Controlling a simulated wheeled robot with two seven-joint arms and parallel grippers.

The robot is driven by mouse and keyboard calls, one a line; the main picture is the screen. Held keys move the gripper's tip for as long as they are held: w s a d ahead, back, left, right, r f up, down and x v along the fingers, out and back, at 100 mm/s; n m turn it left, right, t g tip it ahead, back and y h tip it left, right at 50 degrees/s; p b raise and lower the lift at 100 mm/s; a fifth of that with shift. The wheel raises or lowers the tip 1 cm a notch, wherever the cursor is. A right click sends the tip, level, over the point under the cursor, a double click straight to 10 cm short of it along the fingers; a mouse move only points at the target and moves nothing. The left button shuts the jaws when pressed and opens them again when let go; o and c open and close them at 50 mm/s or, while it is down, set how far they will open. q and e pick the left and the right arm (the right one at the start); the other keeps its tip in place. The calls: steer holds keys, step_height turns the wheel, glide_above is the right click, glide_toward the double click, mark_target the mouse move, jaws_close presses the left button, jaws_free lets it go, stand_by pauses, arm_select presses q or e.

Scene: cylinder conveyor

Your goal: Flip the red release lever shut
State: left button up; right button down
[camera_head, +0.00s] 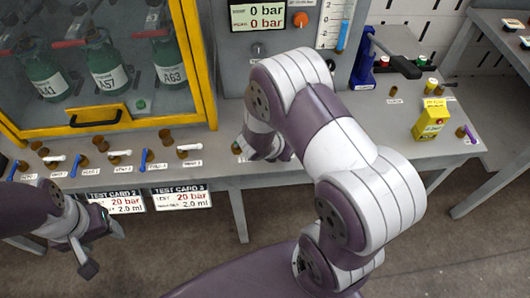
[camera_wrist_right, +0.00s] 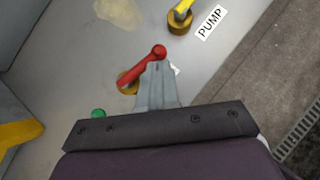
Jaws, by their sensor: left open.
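The red release lever (camera_wrist_right: 142,68) shows in the right wrist view, rising at a slant from a brass base (camera_wrist_right: 127,84) to a round red knob. My right gripper (camera_wrist_right: 158,72) has its fingers together, with the tips right at the lever just below the knob. I cannot tell whether they touch it. In the head view my right arm hides the lever, and the right hand (camera_head: 262,148) is over the bench's front edge. My left gripper (camera_head: 92,248) is open and empty, low at the left in front of the bench.
A yellow-handled lever (camera_wrist_right: 182,12) stands beside the PUMP label. A green button (camera_wrist_right: 98,113) is left of the right gripper. A yellow-framed cabinet (camera_head: 204,70) holds green bottles. Several small valve levers line the bench front. A yellow box (camera_head: 432,120) stands at the right.

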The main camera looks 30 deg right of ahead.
steer(key=shift+d+f, duration=0.1)
steer(key=shift+d, duration=0.3)
steer(key=shift+w+d+b, duration=0.15)
steer(key=shift+b, duration=0.2)
stand_by(0.3)
